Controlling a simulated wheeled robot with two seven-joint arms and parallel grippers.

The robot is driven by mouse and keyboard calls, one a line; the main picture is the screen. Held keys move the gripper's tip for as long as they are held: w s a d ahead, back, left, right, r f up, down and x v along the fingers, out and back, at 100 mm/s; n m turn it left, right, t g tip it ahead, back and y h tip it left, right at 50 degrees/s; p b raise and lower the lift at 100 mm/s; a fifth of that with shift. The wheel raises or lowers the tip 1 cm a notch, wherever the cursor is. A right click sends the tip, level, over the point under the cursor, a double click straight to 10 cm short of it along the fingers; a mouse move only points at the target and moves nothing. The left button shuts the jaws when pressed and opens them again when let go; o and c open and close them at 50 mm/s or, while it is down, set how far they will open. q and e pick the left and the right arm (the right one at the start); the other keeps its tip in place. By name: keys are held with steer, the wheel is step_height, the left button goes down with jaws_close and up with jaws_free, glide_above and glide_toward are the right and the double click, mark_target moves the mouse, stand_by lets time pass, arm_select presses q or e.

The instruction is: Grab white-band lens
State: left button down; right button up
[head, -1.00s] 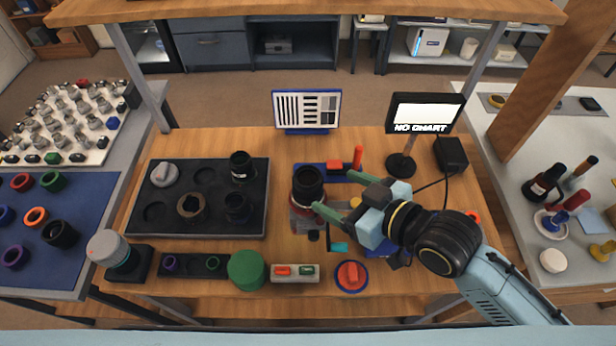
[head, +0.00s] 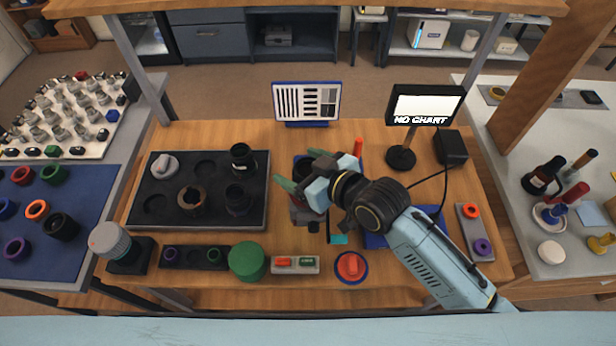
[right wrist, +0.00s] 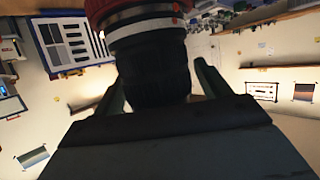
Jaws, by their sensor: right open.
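A black lens with a white band and a red part (right wrist: 155,65) stands between the fingers of my right gripper in the right wrist view. In the head view the lens (head: 303,170) is mostly hidden behind that gripper, in the middle of the table. My right gripper (head: 302,168) is open, with its green fingers on either side of the lens. The fingers also show in the right wrist view (right wrist: 160,85), one on each side of the black barrel. I cannot tell whether they touch it. My left gripper is not in view.
A dark tray (head: 215,226) with black lenses, a brown ring and a grey cap lies to the left. A chart board (head: 306,102) and a "NO CHART" screen (head: 425,104) stand behind. A green cylinder (head: 247,261) and a red knob (head: 351,266) are in front.

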steer(key=c, duration=1.3)
steer(key=shift+r, duration=0.15)
